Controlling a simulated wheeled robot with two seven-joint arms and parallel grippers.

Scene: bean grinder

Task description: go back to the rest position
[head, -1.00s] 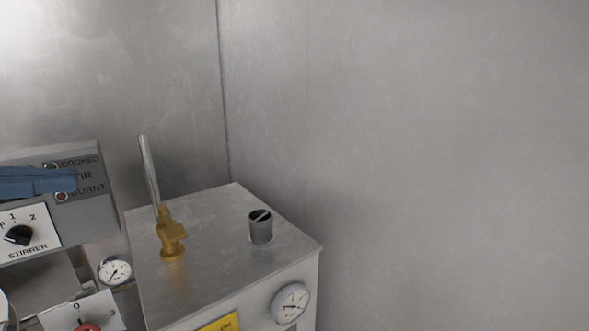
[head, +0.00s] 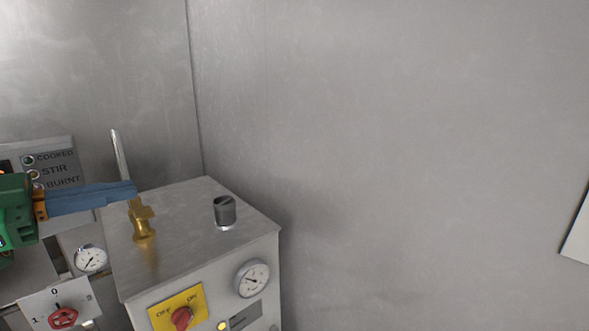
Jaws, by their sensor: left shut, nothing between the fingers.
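My left gripper (head: 132,193) comes in from the left edge, with a green body and long blue fingers pointing right. Its fingers are together with nothing between them. The fingertips overlap the brass valve (head: 143,222) in the picture; I cannot tell whether they touch it. My right gripper is not in view.
A panel with lamps (head: 55,160) stands at left.

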